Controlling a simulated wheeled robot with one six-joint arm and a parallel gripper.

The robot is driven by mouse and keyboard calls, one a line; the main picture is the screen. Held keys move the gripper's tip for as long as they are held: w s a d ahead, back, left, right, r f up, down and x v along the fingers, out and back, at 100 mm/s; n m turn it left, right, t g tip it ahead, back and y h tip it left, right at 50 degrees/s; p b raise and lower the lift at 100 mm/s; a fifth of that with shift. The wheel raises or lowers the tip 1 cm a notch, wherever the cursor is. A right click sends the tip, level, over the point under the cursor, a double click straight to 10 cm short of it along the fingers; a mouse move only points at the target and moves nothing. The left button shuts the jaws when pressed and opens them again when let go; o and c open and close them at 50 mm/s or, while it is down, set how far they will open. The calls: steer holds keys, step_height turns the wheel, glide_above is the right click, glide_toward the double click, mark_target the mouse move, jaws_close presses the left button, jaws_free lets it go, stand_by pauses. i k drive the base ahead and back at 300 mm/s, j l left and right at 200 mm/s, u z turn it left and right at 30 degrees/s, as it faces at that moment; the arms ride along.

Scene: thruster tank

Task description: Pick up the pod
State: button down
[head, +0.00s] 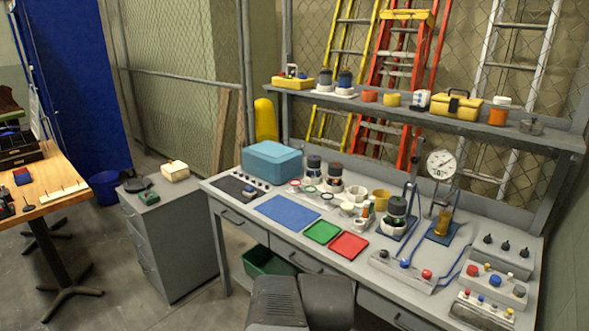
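Several dark, capped cylinders that look like pods are in the head view, and I cannot tell which one is the pod of the task. One pod-like cylinder (397,207) sits upright in a white ring base on a blue plate at the right of the workbench. Two more stand upright toward the back of the bench, a left one (314,164) and a right one with a reddish top (335,174). Another dark pair (345,80) stands on the shelf. My gripper is not in view; only grey parts of my body show at the bottom edge.
The grey workbench (225,186) holds a teal box (272,160), blue (288,211), green (322,232) and red (348,246) mats, a pressure gauge (441,165) and button panels (492,285). White rings and cups crowd the middle. A grey drawer cabinet (172,235) stands left.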

mark_target(393, 222)
steer(key=i+l+z, duration=0.1)
steer(key=i+l, duration=0.15)
steer(key=i, duration=0.15)
steer(key=i+l, duration=0.15)
steer(key=i, duration=0.3)
steer(key=i+l+z, duration=0.15)
steer(key=i, duration=0.25)
steer(key=l, duration=0.1)
